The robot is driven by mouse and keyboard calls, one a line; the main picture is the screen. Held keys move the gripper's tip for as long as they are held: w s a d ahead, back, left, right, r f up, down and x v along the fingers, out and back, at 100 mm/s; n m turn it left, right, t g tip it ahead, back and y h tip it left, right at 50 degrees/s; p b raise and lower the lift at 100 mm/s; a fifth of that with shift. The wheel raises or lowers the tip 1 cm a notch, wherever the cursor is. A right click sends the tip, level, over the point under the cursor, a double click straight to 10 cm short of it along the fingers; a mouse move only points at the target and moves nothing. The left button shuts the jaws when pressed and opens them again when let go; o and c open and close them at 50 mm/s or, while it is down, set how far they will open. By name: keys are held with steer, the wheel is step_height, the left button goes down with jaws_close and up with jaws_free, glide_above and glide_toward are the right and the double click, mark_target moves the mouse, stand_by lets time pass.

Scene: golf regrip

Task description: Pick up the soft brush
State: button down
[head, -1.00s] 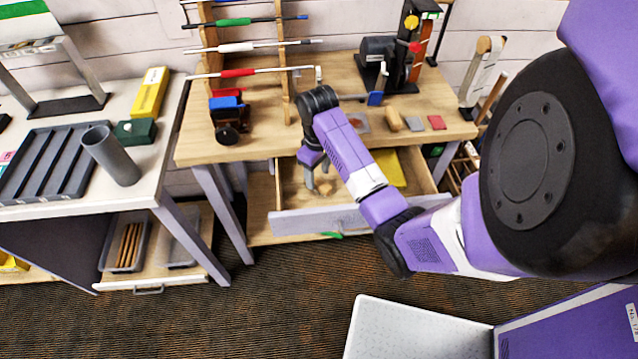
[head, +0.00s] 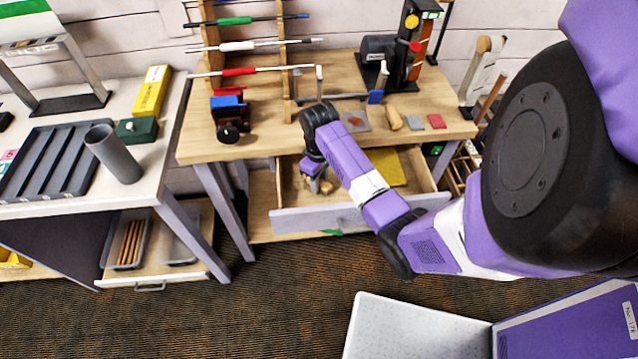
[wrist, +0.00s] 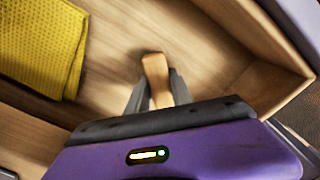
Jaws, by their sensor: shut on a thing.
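The soft brush (wrist: 155,75) shows in the wrist view as a light wooden handle end between my gripper's fingers. My gripper (wrist: 158,95) is shut on it. The rest of the brush, including any bristles, is hidden behind the gripper. In the head view my gripper (head: 318,183) is down inside the open drawer (head: 330,217) under the wooden workbench. The brush is too small and covered to make out clearly there. I cannot tell whether it touches the drawer floor.
A yellow textured cloth (wrist: 42,42) lies in the drawer, also seen in the head view (head: 388,168). Drawer walls stand close around the gripper. The workbench top (head: 290,140) above holds a clamp, blocks and a club rack.

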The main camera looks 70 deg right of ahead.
steer(key=shift+r, duration=0.1)
step_height(320, 180, up, 10)
steer(key=shift+f, duration=0.1)
stand_by(0.3)
